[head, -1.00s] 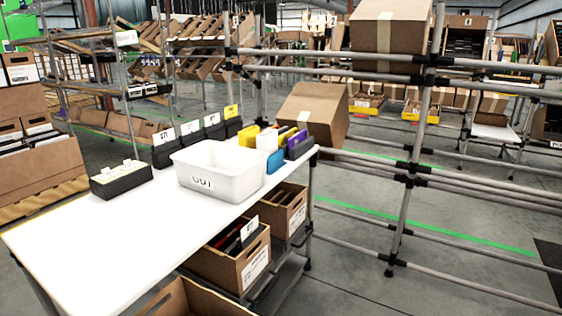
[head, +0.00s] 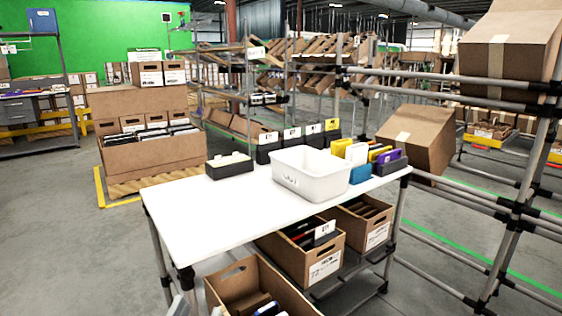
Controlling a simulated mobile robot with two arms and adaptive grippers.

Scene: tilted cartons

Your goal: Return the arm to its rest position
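My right gripper is not in view.
A white bin (head: 310,178) and a black box (head: 229,166) stand on the table. Open cartons (head: 322,268) sit on the shelf below, another (head: 225,290) at the front. A pipe rack (head: 520,195) with tilted cartons is at right. Floor at left (head: 70,250) is clear.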

